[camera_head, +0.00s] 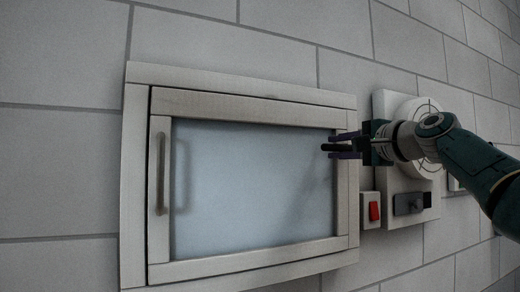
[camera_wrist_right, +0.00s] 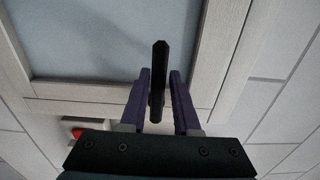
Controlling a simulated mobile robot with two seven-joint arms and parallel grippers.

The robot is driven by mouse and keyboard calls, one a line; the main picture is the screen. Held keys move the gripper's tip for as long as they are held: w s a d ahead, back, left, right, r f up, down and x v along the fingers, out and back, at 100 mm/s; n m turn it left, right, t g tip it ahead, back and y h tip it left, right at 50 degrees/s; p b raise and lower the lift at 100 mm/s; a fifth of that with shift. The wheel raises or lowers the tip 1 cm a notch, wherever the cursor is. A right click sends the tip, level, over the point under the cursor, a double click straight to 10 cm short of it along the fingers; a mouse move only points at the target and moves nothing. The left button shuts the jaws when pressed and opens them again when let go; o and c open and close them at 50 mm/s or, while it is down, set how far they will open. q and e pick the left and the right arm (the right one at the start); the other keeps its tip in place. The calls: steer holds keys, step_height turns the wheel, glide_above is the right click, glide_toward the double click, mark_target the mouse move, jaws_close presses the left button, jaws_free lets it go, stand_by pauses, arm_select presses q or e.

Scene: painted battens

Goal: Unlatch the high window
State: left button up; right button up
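The high window (camera_head: 250,185) has a pale wooden frame and a bluish-grey pane, and looks shut. A dark latch lever (camera_head: 330,147) shows at the right side of its frame. My right gripper (camera_head: 338,148) is at the lever, its purple fingers on either side. In the right wrist view the black lever (camera_wrist_right: 159,75) stands between the fingertips (camera_wrist_right: 160,80), with narrow gaps beside it. The lever's base is partly hidden by the gripper. A grey vertical pull handle (camera_head: 160,173) is on the window's left side. My left gripper is not in view.
Right of the window, a wall panel holds a round grille (camera_head: 420,120) and a dark grey block (camera_head: 408,204). A red switch (camera_head: 374,211) sits on a small white plate beside the frame, below my right gripper. The block wall left of the window is clear.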

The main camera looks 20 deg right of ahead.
steer(key=shift+o, duration=1.4)
steer(key=shift+s+f+b, duration=0.15)
steer(key=shift+s+b, duration=0.25)
steer(key=s+b, duration=0.5)
steer(key=s, duration=0.4)
steer(key=shift+d+b, duration=0.4)
